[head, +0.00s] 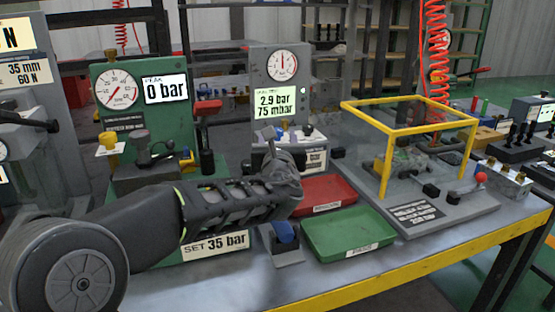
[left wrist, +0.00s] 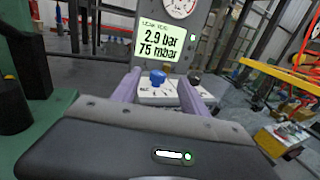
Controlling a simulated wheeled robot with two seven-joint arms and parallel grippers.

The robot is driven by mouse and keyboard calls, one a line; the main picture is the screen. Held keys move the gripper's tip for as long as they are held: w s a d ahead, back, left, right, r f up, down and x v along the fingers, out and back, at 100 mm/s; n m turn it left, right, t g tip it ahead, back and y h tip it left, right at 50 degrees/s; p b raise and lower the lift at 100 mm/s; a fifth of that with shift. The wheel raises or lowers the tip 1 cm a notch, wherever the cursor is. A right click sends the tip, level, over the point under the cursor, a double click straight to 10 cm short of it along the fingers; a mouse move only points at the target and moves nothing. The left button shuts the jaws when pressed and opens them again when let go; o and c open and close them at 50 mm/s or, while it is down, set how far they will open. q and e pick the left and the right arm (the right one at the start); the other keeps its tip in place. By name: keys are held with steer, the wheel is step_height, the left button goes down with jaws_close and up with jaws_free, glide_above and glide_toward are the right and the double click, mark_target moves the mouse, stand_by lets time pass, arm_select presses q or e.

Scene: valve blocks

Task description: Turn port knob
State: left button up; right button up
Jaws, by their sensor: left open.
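A grey test stand (head: 262,95) has a dial gauge and a screen reading "2.9 bar 75 mbar". At its foot is a pale block with a blue knob (head: 279,134) and a dark knob (head: 307,131). In the left wrist view the blue knob (left wrist: 157,77) appears between my finger lines, with the dark knob (left wrist: 195,77) just right of them. I cannot tell which is the port knob. My left gripper (head: 287,158) is just in front of the block. Its fingers (left wrist: 158,80) are open, with nothing visibly gripped. My right gripper is out of view.
A red tray (head: 325,193) and a green tray (head: 347,235) lie right of my arm. A yellow frame (head: 408,126) guards a fixture farther right. A blue item on a stand (head: 285,233) sits below my forearm.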

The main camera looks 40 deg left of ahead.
mark_target(277, 132)
arm_select(q)
steer(key=shift+f, duration=0.55)
steer(key=shift+a, duration=0.1)
steer(key=x, duration=0.7)
steer(key=shift+w+a, duration=0.15)
steer(key=shift+w, duration=0.2)
steer(key=shift+c, duration=0.5)
jaws_close()
